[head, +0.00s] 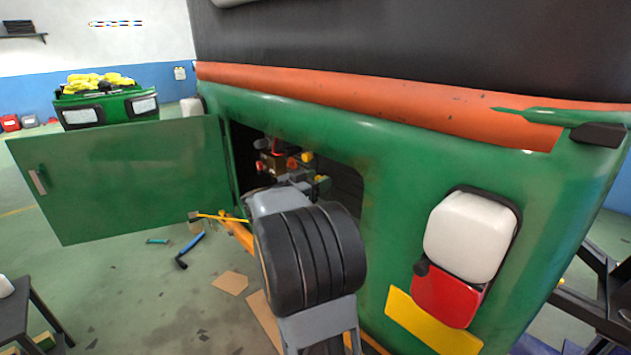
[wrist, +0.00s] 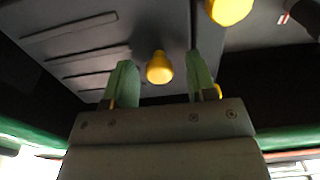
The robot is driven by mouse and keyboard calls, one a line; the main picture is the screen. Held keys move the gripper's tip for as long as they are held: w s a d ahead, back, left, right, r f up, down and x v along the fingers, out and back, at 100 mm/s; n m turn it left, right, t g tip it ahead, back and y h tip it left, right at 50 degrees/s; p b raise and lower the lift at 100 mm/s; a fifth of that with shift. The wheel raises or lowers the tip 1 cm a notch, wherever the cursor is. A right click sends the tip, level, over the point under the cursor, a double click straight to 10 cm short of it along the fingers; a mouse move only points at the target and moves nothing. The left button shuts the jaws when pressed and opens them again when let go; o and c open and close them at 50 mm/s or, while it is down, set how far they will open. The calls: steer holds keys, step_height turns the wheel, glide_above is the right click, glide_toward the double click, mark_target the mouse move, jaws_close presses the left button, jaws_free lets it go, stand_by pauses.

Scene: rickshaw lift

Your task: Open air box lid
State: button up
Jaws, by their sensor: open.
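In the head view my arm reaches into the dark opening (head: 345,188) in the green rickshaw body, and my gripper's fingers cannot be made out there. In the wrist view my gripper (wrist: 160,64) is open and empty, its two green fingers pointing up. A yellow knob (wrist: 160,68) shows between the fingers; I cannot tell whether they touch it. Beyond is a dark grey ribbed panel (wrist: 75,52), possibly the air box or its lid. A second yellow knob (wrist: 229,10) is at the upper right. Whether the lid is shut cannot be told.
The green hatch door (head: 125,175) stands swung open left of the opening. The body's edges frame my arm closely. A blue-handled tool (head: 190,250) and cardboard (head: 230,283) lie on the floor. A dark stool (head: 38,318) stands at lower left.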

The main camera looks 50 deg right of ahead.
steer(key=shift+c, duration=0.3)
jaws_close()
